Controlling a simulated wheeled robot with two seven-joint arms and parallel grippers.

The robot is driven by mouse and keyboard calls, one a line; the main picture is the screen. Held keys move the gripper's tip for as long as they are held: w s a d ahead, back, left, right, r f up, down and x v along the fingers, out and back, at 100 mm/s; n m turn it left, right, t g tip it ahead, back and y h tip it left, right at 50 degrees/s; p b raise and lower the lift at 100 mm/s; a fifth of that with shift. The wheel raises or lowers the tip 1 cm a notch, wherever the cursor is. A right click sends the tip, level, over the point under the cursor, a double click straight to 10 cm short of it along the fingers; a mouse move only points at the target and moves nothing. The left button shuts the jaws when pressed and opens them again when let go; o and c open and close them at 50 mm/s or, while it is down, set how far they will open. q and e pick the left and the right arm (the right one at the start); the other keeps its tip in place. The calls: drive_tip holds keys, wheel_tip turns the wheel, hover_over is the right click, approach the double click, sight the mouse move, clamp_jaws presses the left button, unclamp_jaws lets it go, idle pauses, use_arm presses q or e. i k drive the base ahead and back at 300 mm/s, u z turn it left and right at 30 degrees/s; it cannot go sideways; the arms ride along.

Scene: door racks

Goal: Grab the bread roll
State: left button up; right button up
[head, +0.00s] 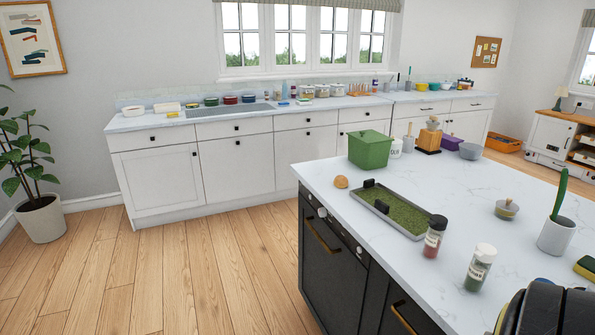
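A small round tan bread roll (341,182) sits on the white marble island counter (440,180), near its left edge. Nothing touches the roll. Neither of my grippers can be made out in the head view. A dark rounded shape at the bottom right corner is cut off by the frame, and I cannot tell what it is.
Two shaker jars (434,236) (480,267) stand at the island's front edge. A white pot with a green-handled tool (556,235) and a small lidded dish (507,209) stand to the right. Wooden floor (200,270) lies open left of the island. White cabinets line the back wall.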

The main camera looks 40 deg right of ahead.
sight(340, 181)
drive_tip(key=z, duration=0.1)
drive_tip(key=i, duration=2.05)
drive_tip(key=z, duration=1.2)
drive_tip(key=i, duration=1.1)
drive_tip(key=z, duration=1.3)
